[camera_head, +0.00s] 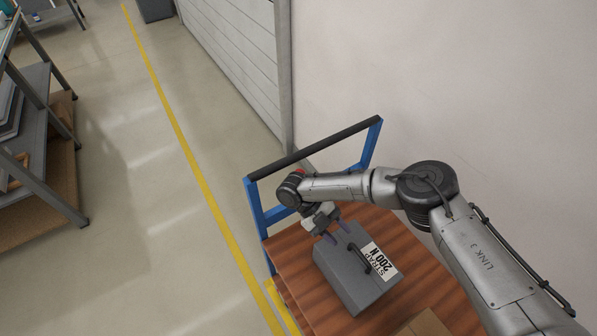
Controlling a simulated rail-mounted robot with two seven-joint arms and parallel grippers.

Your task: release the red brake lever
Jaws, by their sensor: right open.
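A cart with a wooden deck (288,250) and a blue push frame (254,207) with a dark top bar stands by the wall. No red brake lever can be made out; a tiny red-orange spot shows by my right wrist, and I cannot tell what it is. My right gripper (337,233) points down, open, just above or at the far edge of a grey box (345,277). I cannot tell whether it touches the box. My left gripper is out of view.
The grey box has a dark handle and a label reading "STRAP 200 N". A cardboard box (425,325) sits at the deck's near edge. A pale wall (400,70) is close on the right. Shelving (40,150) stands at left. The floor around the yellow line (190,155) is clear.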

